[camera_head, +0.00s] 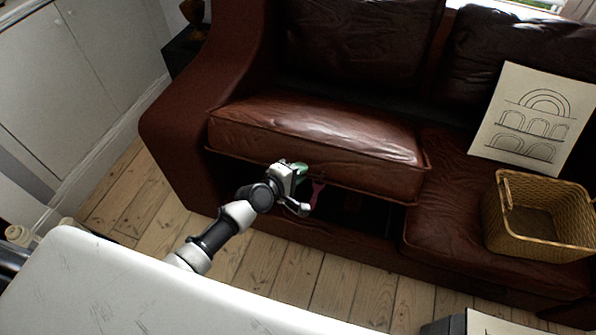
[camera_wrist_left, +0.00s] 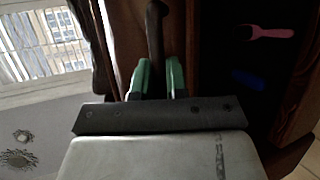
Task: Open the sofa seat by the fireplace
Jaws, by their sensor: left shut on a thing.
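The dark red leather sofa seat (camera_head: 320,135) at the left end of the sofa is raised and tilted, with a dark open space (camera_head: 350,205) under its front edge. My left gripper (camera_head: 297,172) is at the front edge of this seat, with its green fingers against it. In the left wrist view the green fingers (camera_wrist_left: 158,80) are closed around a narrow dark brown part, which looks like the seat's edge. Inside the space lie a pink item (camera_head: 317,192) and a blue item (camera_wrist_left: 248,80). My right gripper is not in view.
The right sofa seat (camera_head: 445,205) lies flat and holds a wicker basket (camera_head: 540,243) and a drawing of arches (camera_head: 535,115). A white cabinet wall (camera_head: 75,70) stands at the left. Bare floorboards (camera_head: 150,200) lie in front of the sofa.

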